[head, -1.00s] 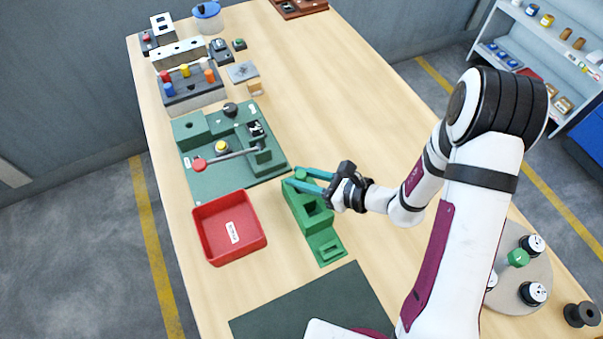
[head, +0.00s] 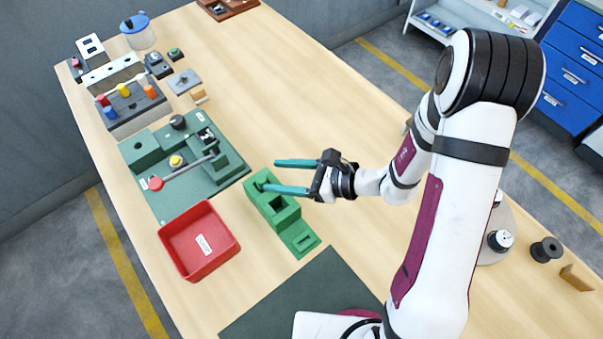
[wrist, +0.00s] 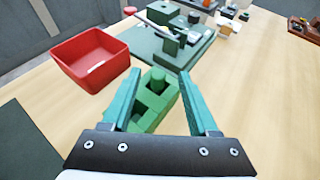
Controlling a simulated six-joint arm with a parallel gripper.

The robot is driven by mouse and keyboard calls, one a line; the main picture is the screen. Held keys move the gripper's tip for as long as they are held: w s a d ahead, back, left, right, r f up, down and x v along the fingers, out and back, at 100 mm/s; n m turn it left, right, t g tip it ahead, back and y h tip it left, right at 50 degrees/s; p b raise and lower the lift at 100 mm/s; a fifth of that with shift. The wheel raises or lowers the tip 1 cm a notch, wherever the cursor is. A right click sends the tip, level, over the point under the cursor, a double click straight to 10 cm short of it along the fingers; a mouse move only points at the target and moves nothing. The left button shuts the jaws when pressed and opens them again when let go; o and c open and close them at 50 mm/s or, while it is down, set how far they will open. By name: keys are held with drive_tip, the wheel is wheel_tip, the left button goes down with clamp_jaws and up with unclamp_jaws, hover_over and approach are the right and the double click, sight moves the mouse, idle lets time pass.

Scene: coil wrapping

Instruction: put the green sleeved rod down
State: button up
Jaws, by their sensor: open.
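The green sleeved rod, a short dark green cylinder, stands in the far end of a green block (head: 284,220) on the table. It shows clearly in the wrist view as a rod (wrist: 157,82) with a round top. In the head view the rod is small and hard to make out beside a fingertip. My gripper (head: 271,175) is open, its two teal fingers spread wide and nothing between them in contact. In the wrist view the fingers (wrist: 159,77) lie left and right of the rod, apart from it.
A red bin (head: 185,255) stands to the left of the block. A dark green fixture board (head: 200,195) with a lever lies behind it. A dark mat (head: 300,300) is in front. The table right of the block is clear up to my arm.

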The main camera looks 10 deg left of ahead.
drive_tip(key=v, duration=0.7)
drive_tip(key=s+d+r+n+g+h, duration=0.2)
drive_tip(key=s+r+n+g+h, duration=0.45)
drive_tip(key=s+n, duration=0.65)
drive_tip(key=s+d+r+n+t+h, duration=0.1)
drive_tip(key=s+d+r+t+h, duration=0.1)
drive_tip(key=s+d+t+h, duration=0.1)
drive_tip(key=s+d+h, duration=0.1)
drive_tip(key=d+h, duration=0.1)
drive_tip(key=d, duration=0.1)
drive_tip(key=shift+r+n+t, duration=0.3)
drive_tip(key=shift+n+t, duration=0.05)
drive_tip(key=shift+n, duration=0.05)
drive_tip(key=shift+w, duration=0.1)
